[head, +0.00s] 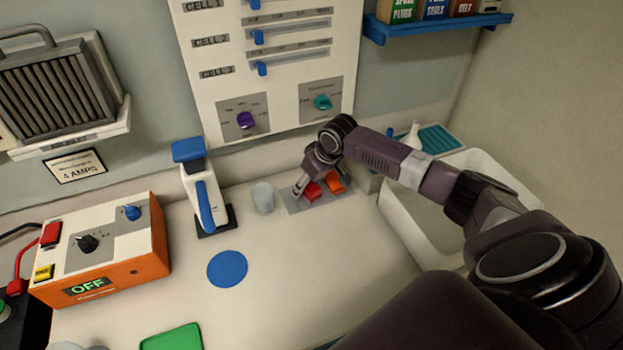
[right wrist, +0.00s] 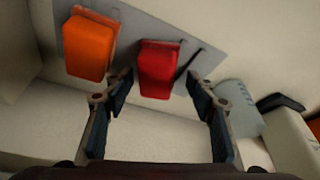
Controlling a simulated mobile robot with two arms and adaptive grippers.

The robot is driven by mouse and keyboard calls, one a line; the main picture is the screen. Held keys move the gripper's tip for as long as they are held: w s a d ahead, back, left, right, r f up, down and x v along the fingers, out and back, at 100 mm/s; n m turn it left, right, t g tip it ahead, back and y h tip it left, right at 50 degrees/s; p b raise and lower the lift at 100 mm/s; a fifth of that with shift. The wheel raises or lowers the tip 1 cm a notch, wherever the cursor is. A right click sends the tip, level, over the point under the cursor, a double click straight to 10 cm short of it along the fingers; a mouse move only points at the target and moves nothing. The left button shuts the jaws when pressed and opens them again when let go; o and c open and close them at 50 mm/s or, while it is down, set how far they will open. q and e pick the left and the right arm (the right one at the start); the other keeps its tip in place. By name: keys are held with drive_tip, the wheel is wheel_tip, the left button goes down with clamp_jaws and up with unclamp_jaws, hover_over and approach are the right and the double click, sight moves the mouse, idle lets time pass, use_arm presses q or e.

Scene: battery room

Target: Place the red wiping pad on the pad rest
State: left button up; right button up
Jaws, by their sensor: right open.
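The red wiping pad (head: 312,191) lies on a flat grey plate (head: 293,207), which looks like the pad rest, at the back of the counter. In the right wrist view the red pad (right wrist: 160,70) sits on the grey plate (right wrist: 135,32) beside an orange pad (right wrist: 90,45). My right gripper (head: 307,186) is open, over the plate at the red pad. In the right wrist view its open fingers (right wrist: 158,92) lie to either side of the red pad's near end, with gaps visible. My left gripper is not in view.
A clear cup (head: 263,197) stands just left of the plate. A blue-and-white device (head: 203,195) stands further left, behind a blue disc (head: 227,269). A white sink (head: 402,218) is to the right. An orange box (head: 140,262) is at the left.

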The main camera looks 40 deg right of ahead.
drive_tip(key=b+v, duration=0.1)
drive_tip(key=v, duration=1.1)
drive_tip(key=shift+b, duration=0.35)
drive_tip(key=shift+d, duration=0.1)
